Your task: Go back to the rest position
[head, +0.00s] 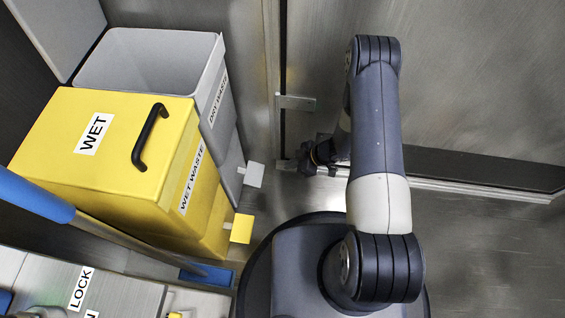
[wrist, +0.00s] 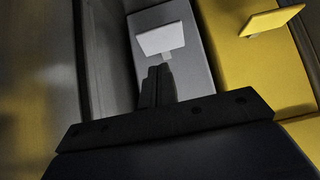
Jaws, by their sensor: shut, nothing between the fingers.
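My gripper (head: 306,158) is at the end of my arm, in the middle of the head view, partly hidden behind the arm links. It is low, to the right of the bins and in front of the metal wall. In the wrist view my gripper (wrist: 158,82) shows as two dark fingers closed together with nothing between them. Beyond the fingers is the grey bin's white pedal (wrist: 160,38), which shows apart from my gripper in the head view.
The yellow wet waste bin (head: 75,160) has a closed lid with a black handle. The grey dry waste bin (head: 222,100) behind it stands open. A blue-ended pole (head: 35,195) crosses at lower left. Bare floor (head: 490,250) lies to the right.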

